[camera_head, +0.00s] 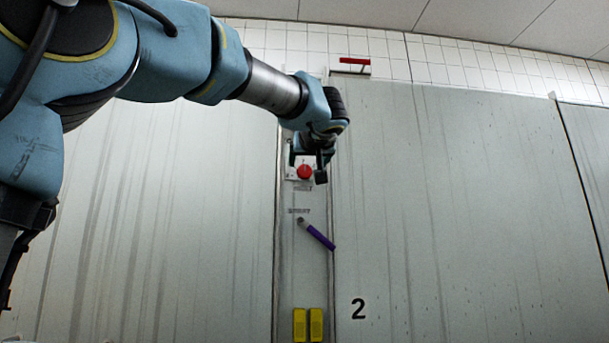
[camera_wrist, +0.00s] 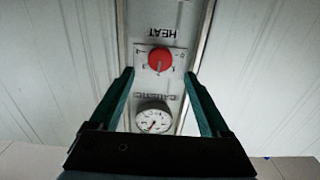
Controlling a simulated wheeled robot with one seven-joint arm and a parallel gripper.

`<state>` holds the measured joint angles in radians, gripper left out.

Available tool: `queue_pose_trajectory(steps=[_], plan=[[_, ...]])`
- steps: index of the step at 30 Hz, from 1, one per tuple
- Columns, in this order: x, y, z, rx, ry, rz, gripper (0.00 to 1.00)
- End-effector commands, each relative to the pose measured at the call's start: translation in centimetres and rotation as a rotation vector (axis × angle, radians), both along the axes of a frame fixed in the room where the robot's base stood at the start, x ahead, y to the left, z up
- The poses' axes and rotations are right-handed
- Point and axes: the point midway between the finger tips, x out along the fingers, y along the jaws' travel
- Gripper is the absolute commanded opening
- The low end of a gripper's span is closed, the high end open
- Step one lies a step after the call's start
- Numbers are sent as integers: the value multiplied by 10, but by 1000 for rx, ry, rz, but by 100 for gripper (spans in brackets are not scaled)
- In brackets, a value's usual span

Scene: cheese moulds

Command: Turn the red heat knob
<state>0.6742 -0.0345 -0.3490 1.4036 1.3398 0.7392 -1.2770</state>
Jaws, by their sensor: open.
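The round red heat knob (camera_head: 305,172) is on a light plate on the narrow vertical panel, just under my gripper (camera_head: 308,152) in the head view. In the wrist view the red knob (camera_wrist: 161,60) shows face-on with scale marks around it and an upside-down HEAT label (camera_wrist: 174,33). My gripper (camera_wrist: 160,77) is open, its two green fingers on either side of the knob's line. I cannot tell how far the tips are from the panel.
A round white gauge (camera_wrist: 154,117) shows between the fingers in the wrist view. Lower on the panel are a purple-handled lever (camera_head: 318,236) and yellow blocks (camera_head: 308,325). A red-and-white piece (camera_head: 355,65) sits above. Large streaked wall panels (camera_head: 450,200) flank the strip.

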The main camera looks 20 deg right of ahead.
Motion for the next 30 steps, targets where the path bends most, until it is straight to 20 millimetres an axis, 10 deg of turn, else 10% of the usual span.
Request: queue_pose_trajectory(steps=[12,26,30], plan=[[71,-22,1,2,4,1,80],[84,-26,-1,2,3,0,80],[83,-26,-1,2,3,0,67]])
